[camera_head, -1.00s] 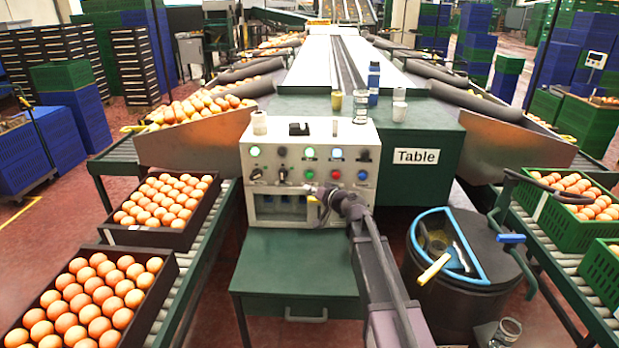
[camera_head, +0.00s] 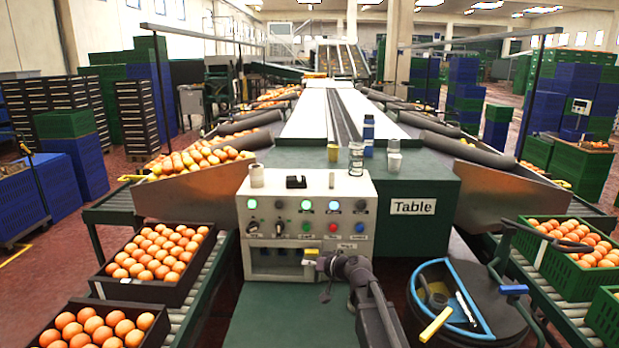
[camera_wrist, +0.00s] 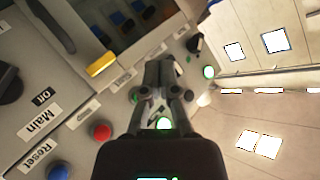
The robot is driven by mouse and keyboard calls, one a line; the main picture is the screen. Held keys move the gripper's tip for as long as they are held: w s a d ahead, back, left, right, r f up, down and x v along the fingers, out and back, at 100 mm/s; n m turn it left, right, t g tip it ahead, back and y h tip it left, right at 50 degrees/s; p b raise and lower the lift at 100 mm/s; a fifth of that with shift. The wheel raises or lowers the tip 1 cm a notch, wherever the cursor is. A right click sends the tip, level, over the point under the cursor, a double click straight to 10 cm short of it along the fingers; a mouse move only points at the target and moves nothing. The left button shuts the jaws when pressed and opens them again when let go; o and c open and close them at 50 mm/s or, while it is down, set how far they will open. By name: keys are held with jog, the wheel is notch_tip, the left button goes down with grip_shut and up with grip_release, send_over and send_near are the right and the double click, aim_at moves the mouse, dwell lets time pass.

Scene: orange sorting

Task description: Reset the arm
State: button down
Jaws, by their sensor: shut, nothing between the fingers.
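My gripper (camera_wrist: 163,98) is shut and empty in the wrist view, in front of the grey control panel. In the head view my arm reaches up from the bottom, and my gripper (camera_head: 325,265) is hard to make out before the lower part of the control panel (camera_head: 372,197). The wrist view shows a red button (camera_wrist: 102,131) by the "Main" label and a blue button (camera_wrist: 59,170) by the "Reset" label. Lit green lamps (camera_wrist: 208,72) show beyond the fingers. I cannot tell whether the fingertips touch the panel.
A dark crate of oranges (camera_head: 176,290) stands on the left conveyor, a green crate (camera_head: 567,277) on the right one. A dark bin with a blue rim (camera_head: 416,283) stands right of my arm. Cups and bottles, including a blue one (camera_head: 368,130), stand behind the panel.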

jog(key=s+d+f+m+g+h, duration=0.1)
jog(key=s+d+f+g+h, duration=0.25)
jog(key=s+d, duration=0.4)
jog(key=s+d+f+m+g+h, duration=0.1)
jog(key=s+d+f+g+h, duration=0.25)
jog(key=s, duration=0.75)
jog(key=s+d+f+m+g+h, duration=0.1)
jog(key=s+d+f+g+h, duration=0.1)
jog(key=s+d+f+h, duration=0.45)
notch_tip(320, 180, up, 20)
jog(key=s+y+p, duration=0.2)
jog(key=y+p, duration=0.1)
jog(key=p, duration=1.5)
jog(key=shift+s+r+p, duration=0.2)
jog(key=shift+s+p, duration=0.15)
jog(key=shift+p, duration=0.05)
jog(key=shift+a, duration=0.1)
